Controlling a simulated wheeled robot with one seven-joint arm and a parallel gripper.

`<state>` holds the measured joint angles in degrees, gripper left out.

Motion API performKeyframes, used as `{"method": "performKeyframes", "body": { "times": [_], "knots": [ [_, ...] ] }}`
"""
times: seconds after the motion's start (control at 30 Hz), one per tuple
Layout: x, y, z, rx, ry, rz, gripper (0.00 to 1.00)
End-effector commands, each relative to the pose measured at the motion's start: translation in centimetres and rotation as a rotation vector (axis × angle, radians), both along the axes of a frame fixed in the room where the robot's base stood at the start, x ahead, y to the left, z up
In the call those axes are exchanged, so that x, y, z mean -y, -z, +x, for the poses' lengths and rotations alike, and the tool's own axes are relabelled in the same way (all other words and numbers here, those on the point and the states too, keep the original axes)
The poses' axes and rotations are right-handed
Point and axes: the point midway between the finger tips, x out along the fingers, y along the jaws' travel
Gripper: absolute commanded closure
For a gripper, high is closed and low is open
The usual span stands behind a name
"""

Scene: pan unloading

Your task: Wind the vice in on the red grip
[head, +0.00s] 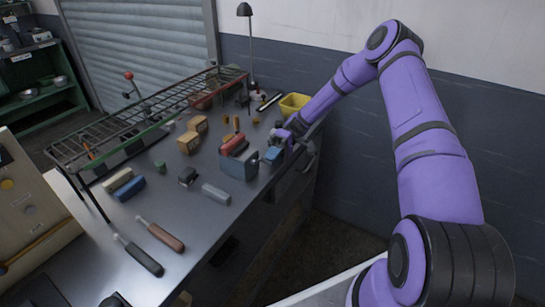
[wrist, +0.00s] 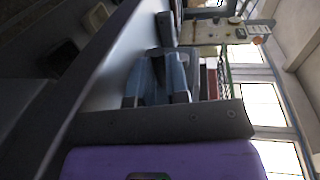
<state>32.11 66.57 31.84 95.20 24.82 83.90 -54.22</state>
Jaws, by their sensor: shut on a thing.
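The blue-grey vice (head: 238,164) stands at the right edge of the metal bench. The red grip (head: 233,144) is at the top of its large block; the gap between it and the jaws is too small to judge. A smaller blue part (head: 273,156) of the vice sits to the right, beside my gripper (head: 283,139). My gripper is shut at the vice's outer end, on what seems to be its handle, mostly hidden by the fingers. In the wrist view, the vice's blue body (wrist: 155,78) is close beyond the dark gripper bar, and something dark red shows behind it.
A wire rack (head: 140,115) runs along the back of the bench (head: 185,225). Orange blocks (head: 190,143), a grey block (head: 216,194) and two handled tools (head: 160,235) lie left of the vice. A yellow bin (head: 294,104) stands behind my gripper. Floor is open right of the bench.

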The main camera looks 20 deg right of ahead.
Motion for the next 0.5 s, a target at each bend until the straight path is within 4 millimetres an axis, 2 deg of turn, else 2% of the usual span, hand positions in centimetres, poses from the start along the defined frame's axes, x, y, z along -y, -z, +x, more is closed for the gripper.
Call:
{"method": "performKeyframes", "body": {
  "times": [0.43, 0.47, 0.5],
  "knots": [
    [-0.06, 0.07, -0.08, -0.007, -0.002, 0.007, 1.00],
    [-0.07, 0.07, -0.09, -0.007, -0.002, 0.007, 0.80],
    [-0.06, 0.07, -0.08, -0.007, -0.002, 0.007, 0.71]
  ]
}}
